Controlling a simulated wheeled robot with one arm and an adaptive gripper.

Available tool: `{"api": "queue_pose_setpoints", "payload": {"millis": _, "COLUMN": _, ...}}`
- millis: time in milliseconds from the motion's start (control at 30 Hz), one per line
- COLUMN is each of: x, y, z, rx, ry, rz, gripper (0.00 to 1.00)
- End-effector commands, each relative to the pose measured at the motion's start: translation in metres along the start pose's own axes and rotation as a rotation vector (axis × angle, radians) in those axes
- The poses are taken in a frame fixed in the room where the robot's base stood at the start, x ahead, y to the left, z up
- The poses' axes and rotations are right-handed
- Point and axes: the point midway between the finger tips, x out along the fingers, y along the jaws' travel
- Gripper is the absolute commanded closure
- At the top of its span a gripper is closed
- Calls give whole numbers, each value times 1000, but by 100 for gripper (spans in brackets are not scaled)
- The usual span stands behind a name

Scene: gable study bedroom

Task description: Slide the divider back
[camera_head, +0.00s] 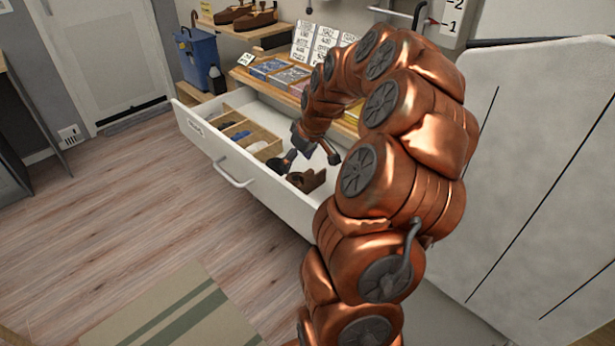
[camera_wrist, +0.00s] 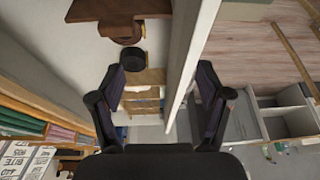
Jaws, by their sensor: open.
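The open white drawer (camera_head: 222,162) has light wooden dividers (camera_head: 268,151) making compartments at its left part. The wooden divider pieces (camera_wrist: 146,78) also show beyond my fingers in the wrist view. I cannot tell which divider the task means. My gripper (camera_head: 312,158) is over the drawer's inside, right of the dividers, with its fingers apart. In the wrist view my gripper (camera_wrist: 160,85) is open, and no object is visibly clasped. The drawer's white wall (camera_wrist: 192,60) runs between the fingers in the picture; I cannot tell its depth relative to them.
A brown object (camera_head: 308,181) and a dark object (camera_head: 278,166) lie in the drawer below my gripper. Books (camera_head: 270,68) and lettered cards lie on the shelf behind. A blue bin (camera_head: 199,58) stands at the back left.

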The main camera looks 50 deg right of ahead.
Motion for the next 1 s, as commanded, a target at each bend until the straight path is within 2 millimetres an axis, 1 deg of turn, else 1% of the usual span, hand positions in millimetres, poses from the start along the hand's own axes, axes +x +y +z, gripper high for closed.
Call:
{"api": "queue_pose_setpoints", "payload": {"millis": 33, "x": 8, "y": 19, "z": 7, "rx": 16, "ry": 6, "rz": 13, "gripper": 23}}
{"api": "queue_pose_setpoints", "payload": {"millis": 100, "x": 14, "y": 37, "z": 13, "rx": 25, "ry": 14, "rz": 28, "gripper": 23}}
{"api": "queue_pose_setpoints", "payload": {"millis": 200, "x": 18, "y": 54, "z": 17, "rx": 33, "ry": 25, "rz": 44, "gripper": 23}}
{"api": "queue_pose_setpoints", "payload": {"millis": 233, "x": 18, "y": 57, "z": 18, "rx": 34, "ry": 26, "rz": 47, "gripper": 23}}
{"api": "queue_pose_setpoints", "payload": {"millis": 300, "x": 20, "y": 60, "z": 18, "rx": 34, "ry": 28, "rz": 51, "gripper": 23}}
{"api": "queue_pose_setpoints", "payload": {"millis": 467, "x": 27, "y": 60, "z": 18, "rx": 33, "ry": 28, "rz": 51, "gripper": 23}}
{"api": "queue_pose_setpoints", "payload": {"millis": 1000, "x": 90, "y": 62, "z": 17, "rx": 34, "ry": 24, "rz": 47, "gripper": 23}}
